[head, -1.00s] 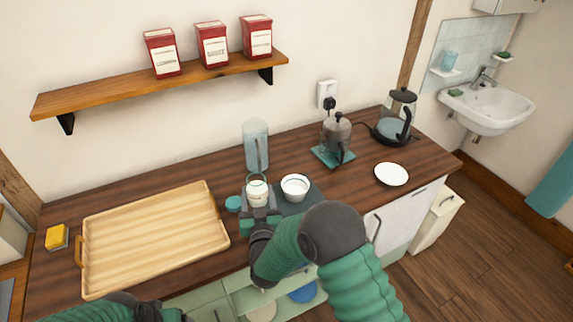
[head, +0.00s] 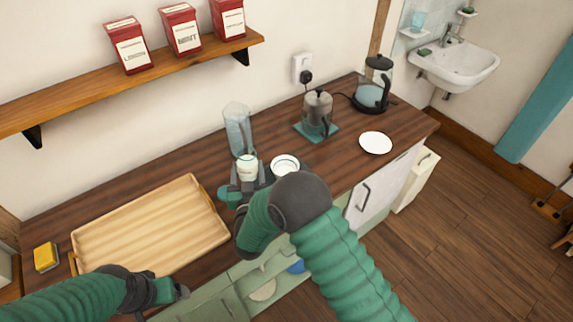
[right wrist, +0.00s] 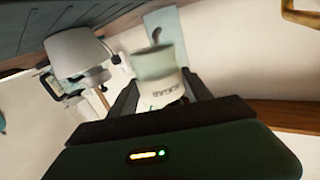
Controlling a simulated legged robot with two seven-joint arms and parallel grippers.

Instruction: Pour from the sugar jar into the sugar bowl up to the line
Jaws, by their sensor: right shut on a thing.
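The sugar jar (head: 247,170), a clear jar with white contents, is held upright by my right gripper (head: 246,186). In the right wrist view the jar (right wrist: 160,72) sits between the two fingers, with lettering on its side. The white sugar bowl (head: 285,163) stands just to the right of the jar in the head view, partly covered by my right arm. It seems to show in the right wrist view as a pale bowl (right wrist: 77,50), apart from the jar. The fill line cannot be made out. My left gripper (head: 172,292) is low at the front; its jaw opening is unclear.
A wooden tray (head: 100,220) lies left, with a yellow sponge (head: 46,257) beside it. A tall clear container (head: 238,128) stands behind the jar. A metal pot (head: 318,108), a white plate (head: 375,143) and a kettle (head: 374,85) are right. A shelf (head: 75,83) overhangs left.

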